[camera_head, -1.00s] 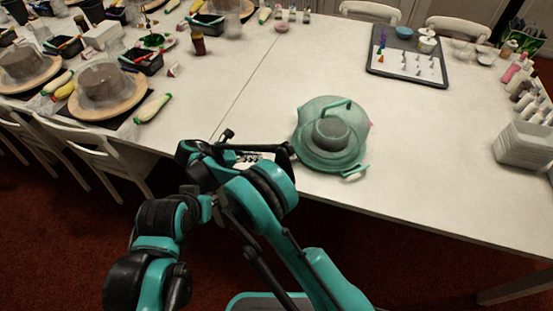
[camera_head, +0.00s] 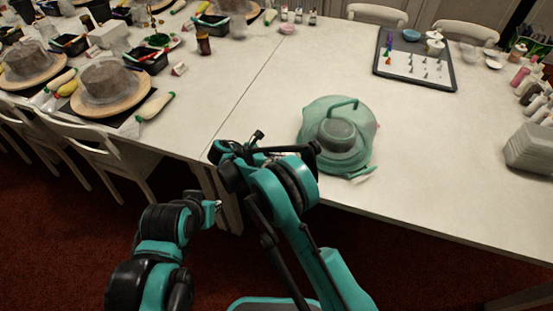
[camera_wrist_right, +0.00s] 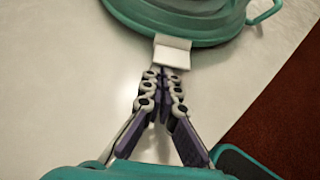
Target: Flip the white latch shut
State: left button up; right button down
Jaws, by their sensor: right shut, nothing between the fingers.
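A translucent green round cake carrier (camera_head: 337,118) with a top handle stands near the table's front edge. In the right wrist view its rim (camera_wrist_right: 205,28) fills the top. The white latch (camera_wrist_right: 172,52) juts out from that rim toward my gripper as a flat flap. My right gripper (camera_wrist_right: 165,72) is shut and empty. Its tips are right at the latch's outer edge; I cannot tell whether they touch. In the head view my arm hides this gripper and this latch.
The white table (camera_head: 440,160) is clear to the right of the carrier. A green side handle (camera_wrist_right: 266,12) sticks out right of the latch. A grey tray (camera_head: 413,84) lies farther back. Plates with cakes (camera_head: 108,82) stand at the left. A chair (camera_head: 135,160) stands by the front edge.

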jog(key=shift+r, duration=0.1)
jog(key=shift+d+r+g+y+p, duration=0.1)
jog(key=shift+r+g+y+p, duration=0.25)
jog(key=shift+y+p, duration=0.3)
jog(key=shift+y, duration=0.35)
